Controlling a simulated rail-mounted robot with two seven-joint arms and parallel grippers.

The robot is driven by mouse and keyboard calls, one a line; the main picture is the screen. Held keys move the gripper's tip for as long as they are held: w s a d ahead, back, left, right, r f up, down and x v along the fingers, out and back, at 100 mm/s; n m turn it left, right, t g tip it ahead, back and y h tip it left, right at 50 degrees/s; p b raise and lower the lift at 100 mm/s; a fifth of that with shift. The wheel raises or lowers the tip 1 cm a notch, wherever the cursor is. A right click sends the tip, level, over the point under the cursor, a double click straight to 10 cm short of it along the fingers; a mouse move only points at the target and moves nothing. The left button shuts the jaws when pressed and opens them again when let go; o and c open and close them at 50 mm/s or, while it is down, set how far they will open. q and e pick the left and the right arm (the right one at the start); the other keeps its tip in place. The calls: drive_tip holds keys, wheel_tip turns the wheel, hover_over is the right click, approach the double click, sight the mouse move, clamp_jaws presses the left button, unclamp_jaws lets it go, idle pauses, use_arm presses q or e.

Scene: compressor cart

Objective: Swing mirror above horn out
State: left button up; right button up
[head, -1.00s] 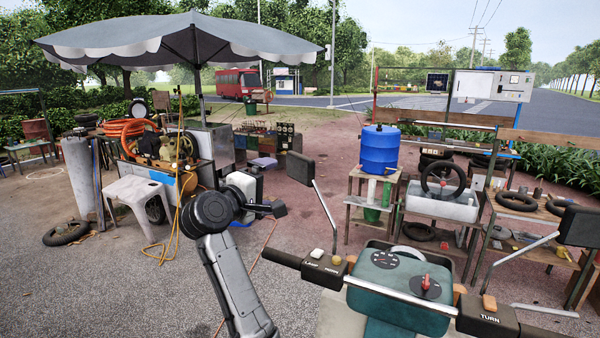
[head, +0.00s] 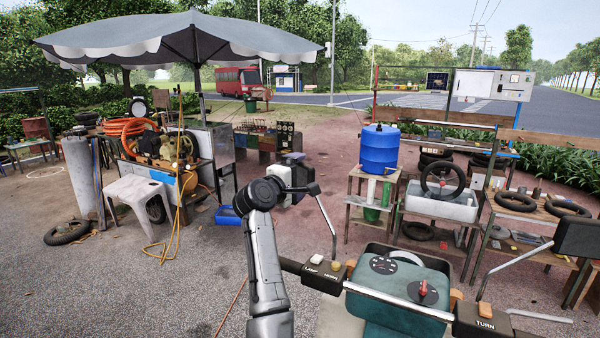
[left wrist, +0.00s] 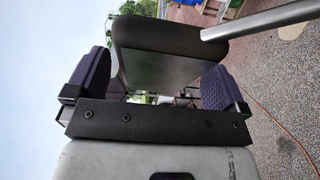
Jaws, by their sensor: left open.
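The mirror above the horn is a dark rounded rectangle. In the left wrist view the mirror (left wrist: 155,42) lies between the two purple finger pads of my open left gripper (left wrist: 155,86), with gaps visible beside it. Its grey stalk enters from the upper right. In the head view the mirror stalk (head: 326,224) rises from the handlebar beside the horn button (head: 335,267). My left gripper (head: 312,188) is at the stalk's top, and my arm and gripper hide much of the mirror head. Contact cannot be told. My right gripper is not in view.
The green console (head: 403,283) with a red knob sits behind the handlebar. A second mirror (head: 578,236) is at the far right. A blue barrel (head: 379,150) on a stand is beyond. A white stool (head: 138,196) stands left, with open ground between.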

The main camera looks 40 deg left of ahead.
use_arm(q)
drive_tip(key=shift+w+a, duration=0.1)
drive_tip(key=shift+w, duration=0.65)
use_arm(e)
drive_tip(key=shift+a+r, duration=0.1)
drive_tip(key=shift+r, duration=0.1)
